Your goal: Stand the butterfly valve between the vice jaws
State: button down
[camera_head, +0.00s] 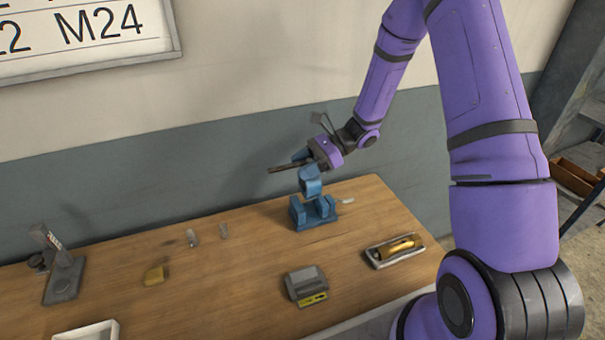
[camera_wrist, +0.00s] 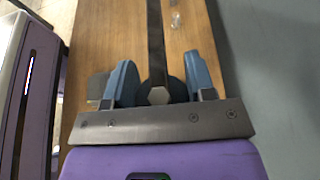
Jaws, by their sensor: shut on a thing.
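The butterfly valve (camera_head: 311,181) has a blue body and a long dark lever that points left in the head view. My gripper (camera_head: 318,154) is shut on its upper part, below the lever. In the wrist view the lever (camera_wrist: 156,40) runs away from my gripper (camera_wrist: 160,85), with a hex nut and dark round part between the two blue fingers. The blue vice (camera_head: 314,212) stands on the bench directly below the valve. The valve hangs roughly upright over the jaws. Whether its lower end is between them or just above, I cannot tell. The wrist view hides the valve body.
A tray with a brass cylinder (camera_head: 399,246) lies right of the vice, and a grey box (camera_head: 305,287) in front. The wall is close behind.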

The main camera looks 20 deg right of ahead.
aim_at(302, 190)
jog(key=shift+w, duration=0.5)
jog(key=shift+f, duration=1.75)
jog(key=shift+f, duration=0.6)
jog(key=shift+c, duration=2.3)
grip_release()
